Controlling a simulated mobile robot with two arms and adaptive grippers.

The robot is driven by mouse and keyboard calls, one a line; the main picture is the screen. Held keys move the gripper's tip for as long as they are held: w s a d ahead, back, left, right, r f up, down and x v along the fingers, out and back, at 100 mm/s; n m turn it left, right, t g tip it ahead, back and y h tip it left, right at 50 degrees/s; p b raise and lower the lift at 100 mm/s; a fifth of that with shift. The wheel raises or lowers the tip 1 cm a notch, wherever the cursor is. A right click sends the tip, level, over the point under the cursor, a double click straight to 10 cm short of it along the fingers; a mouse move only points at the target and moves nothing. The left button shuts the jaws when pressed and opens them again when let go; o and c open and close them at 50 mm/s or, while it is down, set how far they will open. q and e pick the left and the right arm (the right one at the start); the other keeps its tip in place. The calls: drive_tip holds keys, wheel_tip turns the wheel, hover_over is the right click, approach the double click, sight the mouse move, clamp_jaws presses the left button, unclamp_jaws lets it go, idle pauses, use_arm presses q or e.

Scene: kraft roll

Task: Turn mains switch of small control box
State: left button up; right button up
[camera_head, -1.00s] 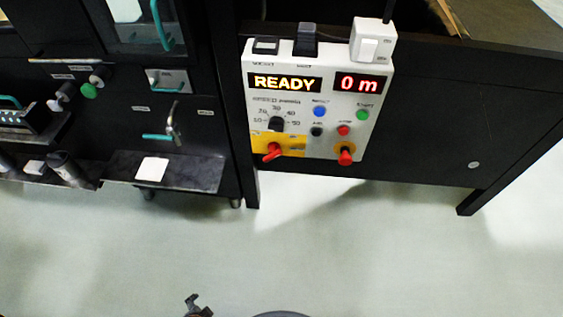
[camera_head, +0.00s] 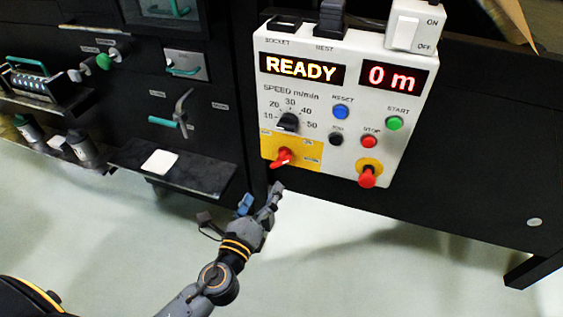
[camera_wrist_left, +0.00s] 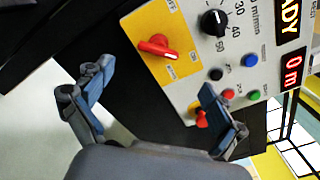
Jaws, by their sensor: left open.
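The small control box (camera_head: 345,60) is a white panel on the dark bench side, with lit displays reading READY and 0 m. Its mains switch (camera_head: 283,157) is a red rotary handle on a yellow plate at the box's lower left; it also shows in the left wrist view (camera_wrist_left: 156,47), at a slant between OFF and ON labels. My left gripper (camera_head: 261,197) is just below the box, apart from the switch. In the left wrist view its fingers (camera_wrist_left: 148,92) are spread wide with nothing between them. My right gripper is not in view.
A red knob (camera_head: 367,174) sticks out at the box's lower right, near one left finger in the wrist view. A black speed dial (camera_head: 288,121) sits above the switch. A dark shelf (camera_head: 200,178) with a white card juts out at left. The floor below is clear.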

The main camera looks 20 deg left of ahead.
sight(278, 163)
use_arm(q)
drive_tip(key=w, duration=1)
drive_tip(key=shift+d, duration=0.15)
drive_tip(key=shift+w, duration=0.7)
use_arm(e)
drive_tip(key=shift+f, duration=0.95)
use_arm(q)
drive_tip(key=c, duration=1.2)
